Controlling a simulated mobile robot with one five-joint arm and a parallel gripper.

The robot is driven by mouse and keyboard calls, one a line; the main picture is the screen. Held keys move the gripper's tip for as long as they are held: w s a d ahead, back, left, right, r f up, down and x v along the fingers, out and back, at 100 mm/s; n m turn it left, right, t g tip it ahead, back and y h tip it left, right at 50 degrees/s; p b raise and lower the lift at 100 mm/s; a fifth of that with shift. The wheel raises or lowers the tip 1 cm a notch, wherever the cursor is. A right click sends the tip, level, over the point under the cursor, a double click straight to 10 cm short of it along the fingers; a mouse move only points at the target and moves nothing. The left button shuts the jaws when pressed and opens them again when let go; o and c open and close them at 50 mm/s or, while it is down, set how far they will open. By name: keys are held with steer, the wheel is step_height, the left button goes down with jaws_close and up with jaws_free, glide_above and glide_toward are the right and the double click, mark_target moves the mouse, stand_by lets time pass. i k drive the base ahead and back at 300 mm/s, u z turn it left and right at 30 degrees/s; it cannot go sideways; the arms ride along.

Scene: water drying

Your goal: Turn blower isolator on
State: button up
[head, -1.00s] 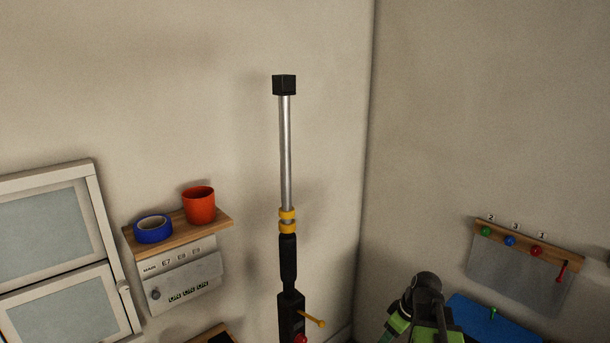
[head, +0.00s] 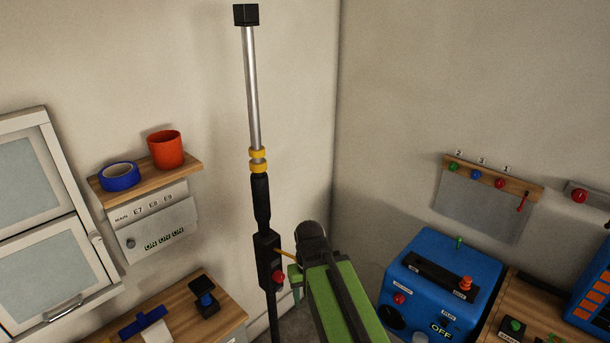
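No thing in view carries a readable blower isolator label, so I cannot tell which one it is. A blue machine box (head: 430,265) at the lower right has a black slot on top, an orange-red knob (head: 465,283), a green knob, and an OFF sign on its front. A grey wall box (head: 160,229) at the left is marked MAIN, E7, E8, E9 and shows several ON signs. My green and black arm rises from the bottom centre. Its end, my gripper (head: 295,278), is mostly hidden behind the arm, just right of the black pole; its fingers do not show clearly.
The black and silver pole (head: 261,200) stands before the corner, with a yellow lever and red knob (head: 278,278). A shelf (head: 184,182) holds blue tape and a red cup. A key rack (head: 500,180) and a red wall switch (head: 580,196) are at right.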

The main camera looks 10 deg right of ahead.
mark_target(398, 299)
steer(key=z, duration=1.3)
